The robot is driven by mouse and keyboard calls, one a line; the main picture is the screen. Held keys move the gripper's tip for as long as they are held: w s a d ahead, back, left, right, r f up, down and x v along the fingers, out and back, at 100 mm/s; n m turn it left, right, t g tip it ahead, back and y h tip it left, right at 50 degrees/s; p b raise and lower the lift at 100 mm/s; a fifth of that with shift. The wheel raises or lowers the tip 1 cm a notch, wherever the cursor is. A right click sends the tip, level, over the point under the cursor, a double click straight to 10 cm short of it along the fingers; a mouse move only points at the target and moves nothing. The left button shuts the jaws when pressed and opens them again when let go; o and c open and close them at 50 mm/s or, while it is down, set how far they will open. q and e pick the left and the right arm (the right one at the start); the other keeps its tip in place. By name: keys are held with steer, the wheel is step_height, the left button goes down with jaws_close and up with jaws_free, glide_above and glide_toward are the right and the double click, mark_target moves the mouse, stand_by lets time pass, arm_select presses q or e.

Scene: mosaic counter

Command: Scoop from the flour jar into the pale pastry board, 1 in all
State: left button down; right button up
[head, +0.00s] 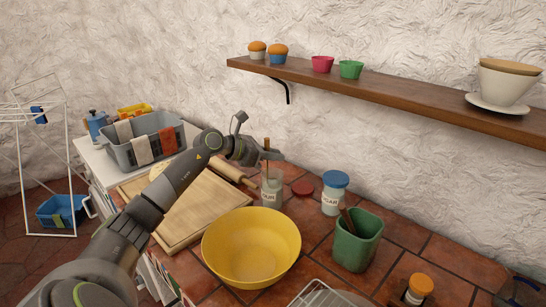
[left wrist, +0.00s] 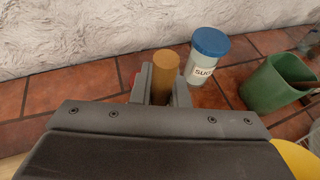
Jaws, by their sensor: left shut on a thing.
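The flour jar (head: 271,190) is clear glass with a partly hidden label and stands open on the tiled counter, behind the yellow bowl. My left gripper (head: 270,154) is above its mouth, shut on an upright brown wooden handle (head: 267,144). The handle (left wrist: 166,68) also shows between the fingers in the left wrist view. Its lower end goes down toward the jar; I cannot tell how deep it is, and the scoop end is hidden. The pale pastry board (head: 195,213) lies left of the jar, partly covered by my left arm. My right gripper is not in view.
A rolling pin (head: 234,175) lies at the board's back edge. A yellow bowl (head: 251,250) stands in front of the jar. A red lid (head: 303,187), a blue-lidded sugar jar (head: 332,197) and a green pot (head: 357,248) stand to the right. A shelf (head: 400,98) runs above.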

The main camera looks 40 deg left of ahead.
arm_select(q)
step_height(320, 180, up, 8)
steer(key=p, duration=0.4)
steer(key=shift+r, duration=0.15)
stand_by(0.7)
